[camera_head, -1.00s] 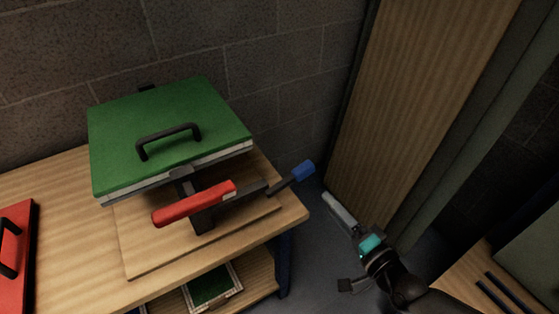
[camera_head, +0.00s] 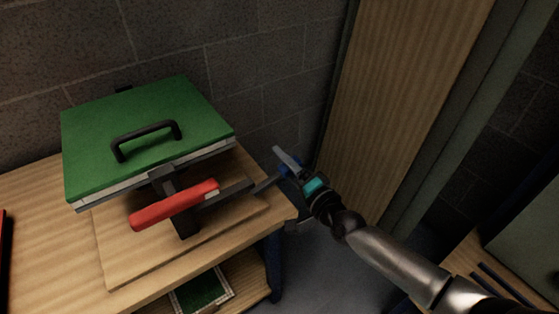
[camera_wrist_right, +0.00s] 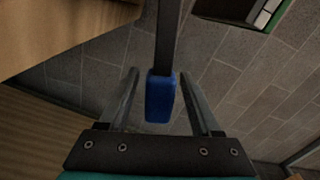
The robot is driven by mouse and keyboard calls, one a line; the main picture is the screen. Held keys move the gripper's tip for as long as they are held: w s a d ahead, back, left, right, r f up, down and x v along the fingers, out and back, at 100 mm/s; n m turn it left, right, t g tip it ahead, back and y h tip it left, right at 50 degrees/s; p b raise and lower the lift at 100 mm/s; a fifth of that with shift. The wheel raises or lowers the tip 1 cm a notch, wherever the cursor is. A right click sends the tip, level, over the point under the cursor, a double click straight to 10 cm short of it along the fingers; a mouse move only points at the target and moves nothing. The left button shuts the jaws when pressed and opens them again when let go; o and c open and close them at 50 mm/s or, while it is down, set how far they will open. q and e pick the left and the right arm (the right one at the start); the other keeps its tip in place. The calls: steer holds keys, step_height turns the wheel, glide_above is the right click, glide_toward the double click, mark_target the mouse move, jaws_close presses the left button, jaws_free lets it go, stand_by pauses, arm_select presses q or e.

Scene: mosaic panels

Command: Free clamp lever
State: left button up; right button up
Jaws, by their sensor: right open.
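The clamp (camera_head: 180,210) stands at the front of the green-topped press (camera_head: 195,120). It has a red handle (camera_head: 160,208) and a dark lever bar (camera_head: 237,189) pointing right, ending in a blue grip (camera_head: 290,166). My right gripper (camera_head: 280,162) is at the lever's blue end, partly covering it. In the right wrist view, the blue grip (camera_wrist_right: 160,98) lies between the two open fingers (camera_wrist_right: 160,73), with a gap on both sides. I see no contact. My left gripper is out of view.
The press rests on a wooden board (camera_head: 110,265) on a wooden table (camera_head: 30,240). A lower shelf holds a green framed panel (camera_head: 203,288). A tall wooden panel (camera_head: 400,90) stands at right, beyond my right arm. A block wall (camera_head: 260,40) is behind.

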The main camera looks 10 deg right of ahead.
steer(key=shift+x, duration=1)
steer(key=shift+c, duration=0.2)
jaws_close()
stand_by(0.6)
